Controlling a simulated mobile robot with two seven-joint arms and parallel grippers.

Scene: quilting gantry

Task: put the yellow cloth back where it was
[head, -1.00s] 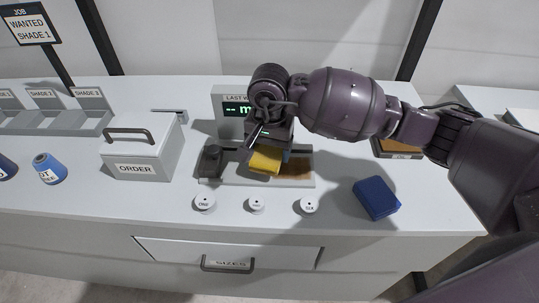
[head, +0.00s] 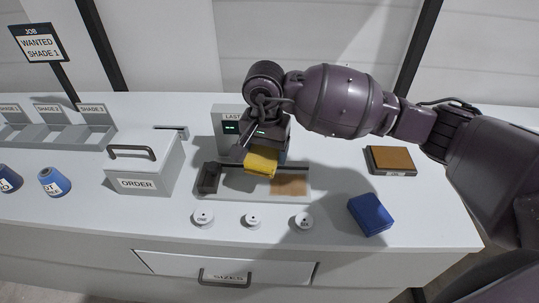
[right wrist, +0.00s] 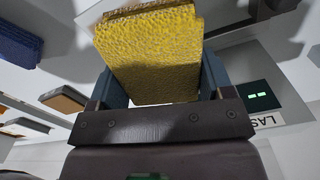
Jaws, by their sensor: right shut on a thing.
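The yellow cloth (head: 262,162) is a folded block held in my right gripper (head: 264,151). In the right wrist view the cloth (right wrist: 153,55) sits between the two blue-grey fingers of the gripper (right wrist: 160,85), which are shut on it. In the head view the cloth is over the grey tray (head: 208,192) on the counter, in front of the display box. I cannot tell if it touches the tray. A brown patch (head: 289,186) shows at the tray's right end. My left gripper is out of view.
A blue folded block (head: 370,214) lies to the right. A brown-topped pad (head: 392,159) lies behind it. Several white round buttons (head: 252,221) line the counter's front. The ORDER box (head: 140,165) stands left of the tray. The SIZES drawer (head: 226,264) is below. Blue spools (head: 54,181) stand at far left.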

